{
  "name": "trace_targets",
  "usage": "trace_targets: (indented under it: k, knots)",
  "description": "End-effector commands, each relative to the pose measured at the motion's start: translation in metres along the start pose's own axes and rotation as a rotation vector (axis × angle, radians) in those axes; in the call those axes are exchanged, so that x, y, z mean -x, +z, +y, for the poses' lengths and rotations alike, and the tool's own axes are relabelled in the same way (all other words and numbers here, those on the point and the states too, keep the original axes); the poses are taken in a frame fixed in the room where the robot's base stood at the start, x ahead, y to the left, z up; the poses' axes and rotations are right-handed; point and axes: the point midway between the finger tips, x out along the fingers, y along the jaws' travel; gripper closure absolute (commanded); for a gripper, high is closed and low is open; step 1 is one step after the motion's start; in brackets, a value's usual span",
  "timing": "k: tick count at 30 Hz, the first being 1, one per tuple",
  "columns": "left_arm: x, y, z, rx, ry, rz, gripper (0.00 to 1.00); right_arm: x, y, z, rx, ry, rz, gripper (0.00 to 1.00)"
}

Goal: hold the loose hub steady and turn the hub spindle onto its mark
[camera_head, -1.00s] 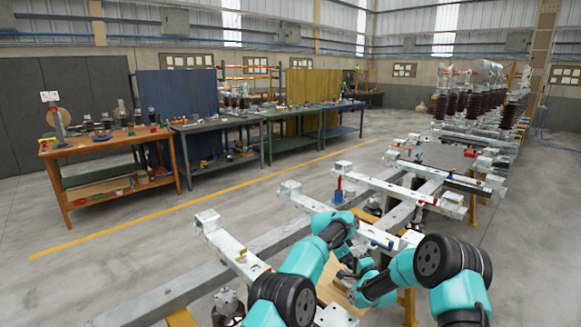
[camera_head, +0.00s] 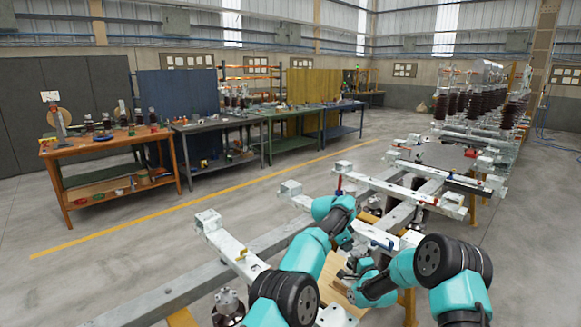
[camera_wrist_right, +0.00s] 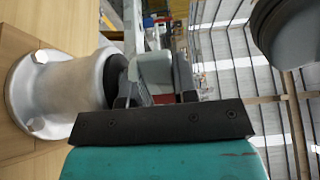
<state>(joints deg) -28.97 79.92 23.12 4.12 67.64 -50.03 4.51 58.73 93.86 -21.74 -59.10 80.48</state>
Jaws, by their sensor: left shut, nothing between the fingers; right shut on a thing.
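In the right wrist view the hub (camera_wrist_right: 70,95) is a silver flanged body with bolt lugs and a dark collar. It stands on wooden boards, and the picture is turned on its side. My right gripper (camera_wrist_right: 152,85) is shut on a grey part beside the collar, with a red patch near it; I cannot tell whether this part is the spindle. In the head view my right gripper (camera_head: 347,282) is low over the wooden board. My left gripper (camera_head: 346,243) is shut and empty, a little beyond the right one. The mark cannot be made out.
The wooden board (camera_head: 332,268) lies between my arms. Galvanised beams (camera_head: 232,250) run across the frame, and a long rail (camera_head: 160,298) passes on the left. A dark flanged post (camera_head: 228,303) stands at the bottom left. Workbenches (camera_head: 105,140) stand far off across open floor.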

Motion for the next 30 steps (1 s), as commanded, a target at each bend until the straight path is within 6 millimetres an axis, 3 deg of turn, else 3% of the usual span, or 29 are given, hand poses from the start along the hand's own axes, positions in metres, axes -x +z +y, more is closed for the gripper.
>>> trace_targets:
  k: [12, 13, 21, 30]
  knots:
    - [0.0030, -0.0015, 0.0000, 0.000, 0.000, 0.000, 1.00, -0.0001, -0.0010, -0.0006, 0.001, -0.001, 0.002, 1.00]
    - [0.0030, -0.0015, 0.0000, 0.000, 0.000, 0.000, 1.00, -0.0001, -0.0010, -0.0006, 0.001, -0.001, 0.002, 0.70]
    - [0.0029, -0.0014, 0.0000, 0.000, 0.000, 0.000, 1.00, 0.0001, -0.0006, -0.0002, 0.000, 0.000, 0.001, 0.44]
    - [0.0029, -0.0014, -0.0001, 0.000, 0.000, 0.000, 1.00, 0.0006, -0.0002, 0.0021, -0.001, 0.004, 0.001, 0.43]
